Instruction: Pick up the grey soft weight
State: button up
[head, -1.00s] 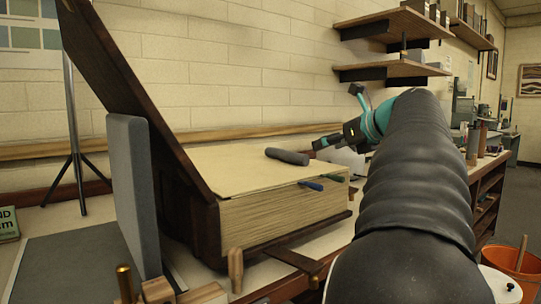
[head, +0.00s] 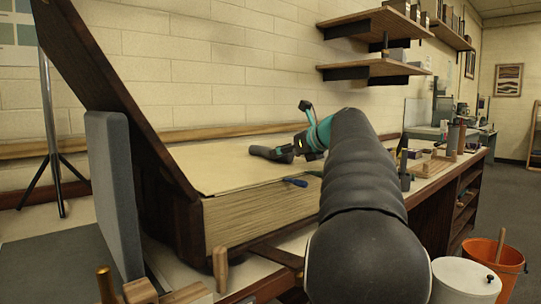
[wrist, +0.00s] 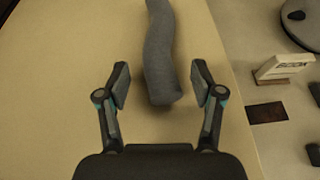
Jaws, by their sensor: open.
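The grey soft weight (head: 265,153) lies on the pale top page of a large thick open book (head: 255,232). In the wrist view the weight (wrist: 160,50) is a long, slightly bent grey roll, and its near end lies between the two fingertips of my gripper (wrist: 161,88). The fingers are open, with a gap on both sides of the weight. In the head view my gripper (head: 290,150) is low over the page at the weight's right end, and my arm hides part of this area.
The dark raised cover (head: 110,90) stands left, beside a grey upright block (head: 113,190). Wall shelves (head: 375,70) hang above. The page around the weight looks clear.

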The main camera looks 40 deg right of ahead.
jog(key=shift+x, duration=1.2)
grip_shut()
jog(key=shift+r, duration=0.1)
